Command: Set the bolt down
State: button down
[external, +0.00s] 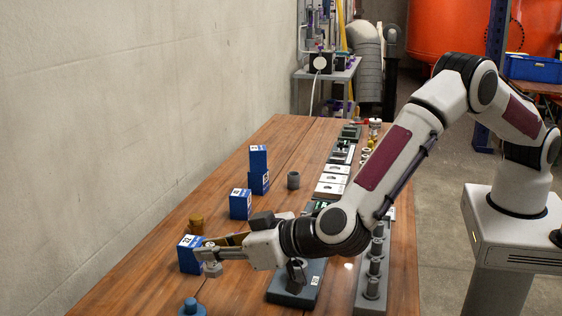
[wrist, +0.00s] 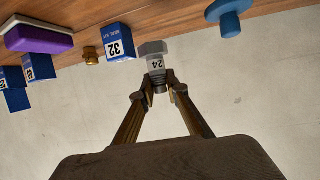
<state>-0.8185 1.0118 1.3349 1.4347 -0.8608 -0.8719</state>
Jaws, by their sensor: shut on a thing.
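The bolt (wrist: 152,50) has a grey hex head with a label marked 24. In the wrist view my gripper (wrist: 160,82) is shut on its threaded shank, with the head beyond the fingertips. In the external view the bolt (external: 213,269) hangs at the end of my gripper (external: 208,254), head down, over the front left of the wooden table (external: 140,262). I cannot tell whether the head touches the table. The shank is mostly hidden between the fingers.
A blue seal-kit box marked 32 (external: 188,258) stands close beside the bolt. A blue round plug (external: 190,307) is nearer the front. A brass fitting (external: 196,224), more blue boxes (external: 240,204) and a grey cylinder (external: 293,180) stand farther back. A grey rack (external: 372,290) is right.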

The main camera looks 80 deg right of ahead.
aim_at(217, 267)
jog(key=shift+f, duration=2.15)
jog(key=shift+f, duration=1.85)
jog(key=shift+f, duration=0.1)
jog(key=c, duration=2)
grip_release()
jog(key=shift+f, duration=0.1)
jog(key=shift+r, duration=0.2)
jog(key=v, duration=1.2)
jog(key=shift+a, duration=0.1)
